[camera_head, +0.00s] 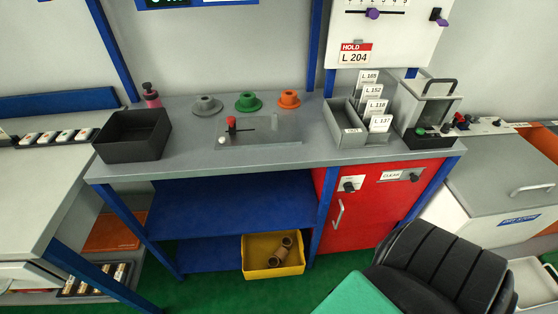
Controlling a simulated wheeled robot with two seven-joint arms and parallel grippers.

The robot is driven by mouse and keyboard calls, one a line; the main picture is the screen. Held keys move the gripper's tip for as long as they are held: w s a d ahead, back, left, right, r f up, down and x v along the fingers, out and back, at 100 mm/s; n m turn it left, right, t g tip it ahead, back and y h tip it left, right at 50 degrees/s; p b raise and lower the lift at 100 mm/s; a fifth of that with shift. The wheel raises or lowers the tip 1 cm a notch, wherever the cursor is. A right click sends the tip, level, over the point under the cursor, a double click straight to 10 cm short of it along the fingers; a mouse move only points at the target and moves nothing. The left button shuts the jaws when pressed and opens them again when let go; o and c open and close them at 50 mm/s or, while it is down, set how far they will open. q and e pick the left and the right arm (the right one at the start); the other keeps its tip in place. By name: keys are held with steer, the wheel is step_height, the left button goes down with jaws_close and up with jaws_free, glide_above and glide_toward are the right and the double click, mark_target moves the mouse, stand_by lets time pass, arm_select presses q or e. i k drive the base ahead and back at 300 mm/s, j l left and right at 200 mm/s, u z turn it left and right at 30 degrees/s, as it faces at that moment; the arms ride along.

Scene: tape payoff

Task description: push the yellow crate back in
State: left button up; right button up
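The yellow crate (272,272) is low down under the grey workbench, at the front of the lower blue shelf (211,258). Its front appears to stick out past the shelf's front edge. Neither of my grippers shows in the head view, so nothing of mine is seen touching the crate.
A red cabinet (372,208) stands right of the crate. A black chair (440,266) with a green seat (358,297) is at the lower right. A blue bench leg (95,275) is at left. Some green floor (215,293) shows in front of the shelf.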

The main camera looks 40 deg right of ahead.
mark_target(256, 248)
steer(key=z, duration=1.1)
